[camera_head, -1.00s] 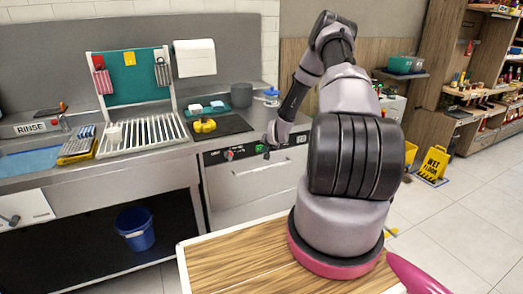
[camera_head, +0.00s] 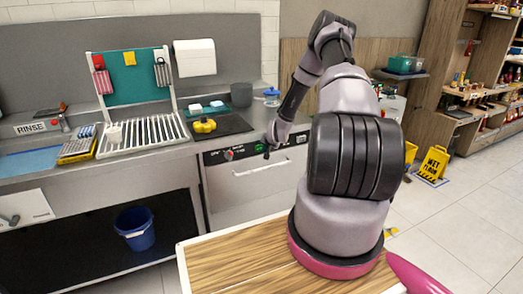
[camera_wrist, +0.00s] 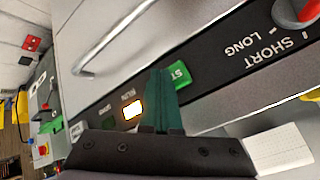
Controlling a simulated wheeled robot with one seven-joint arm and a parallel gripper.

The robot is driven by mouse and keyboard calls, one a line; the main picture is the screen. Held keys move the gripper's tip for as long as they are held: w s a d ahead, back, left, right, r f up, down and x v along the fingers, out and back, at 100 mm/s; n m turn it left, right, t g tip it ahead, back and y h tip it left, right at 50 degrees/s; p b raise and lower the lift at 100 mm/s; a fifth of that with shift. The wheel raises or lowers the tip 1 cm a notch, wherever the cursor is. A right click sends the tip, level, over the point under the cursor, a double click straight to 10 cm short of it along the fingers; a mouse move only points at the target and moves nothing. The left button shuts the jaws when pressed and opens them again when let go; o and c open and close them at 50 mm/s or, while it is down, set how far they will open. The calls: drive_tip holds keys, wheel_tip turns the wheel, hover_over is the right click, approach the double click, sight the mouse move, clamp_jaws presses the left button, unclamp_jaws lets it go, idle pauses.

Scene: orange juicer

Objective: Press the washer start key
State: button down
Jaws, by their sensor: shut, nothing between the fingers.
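The washer (camera_head: 250,180) is a steel front-loading machine under the counter, with a black control strip along its top. The green start key (camera_wrist: 180,74) sits on that strip in the wrist view, its lettering partly covered by my fingers. My gripper (camera_wrist: 160,74) is shut and empty, its dark green fingertips overlapping the key's edge. I cannot tell whether they touch it. In the head view my gripper (camera_head: 267,154) is at the strip, beside the green key (camera_head: 259,148). A small lamp (camera_wrist: 133,108) on the strip glows bright; another beside it is dark green.
A red knob (camera_wrist: 300,10) with SHORT and LONG marks is farther along the strip. The washer's bar handle (camera_wrist: 110,40) stands out from the door. A dish rack (camera_head: 140,135) and a black mat (camera_head: 232,124) with a yellow item are on the counter above.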

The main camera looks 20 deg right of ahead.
drive_tip(key=shift+s, duration=0.7)
drive_tip(key=s, duration=0.5)
drive_tip(key=shift+d, duration=0.1)
idle(0.6)
drive_tip(key=s+a+r+n+g, duration=0.15)
drive_tip(key=s+a+r, duration=0.25)
drive_tip(key=r, duration=1.3)
drive_tip(key=s+a+r+n, duration=0.2)
drive_tip(key=s+a+r, duration=0.15)
drive_tip(key=r, duration=1.25)
drive_tip(key=s+a+r+y, duration=0.1)
drive_tip(key=s+a+r, duration=0.2)
drive_tip(key=s, duration=0.6)
drive_tip(key=s+a+r, duration=0.4)
drive_tip(key=s+r, duration=0.4)
drive_tip(key=s, duration=0.1)
drive_tip(key=s+a+r+y, duration=0.1)
drive_tip(key=s+a+r, duration=0.3)
drive_tip(key=s, duration=0.5)
drive_tip(key=shift+s+r+y, duration=0.15)
drive_tip(key=shift+r+y, duration=0.15)
drive_tip(key=shift+r, duration=0.45)
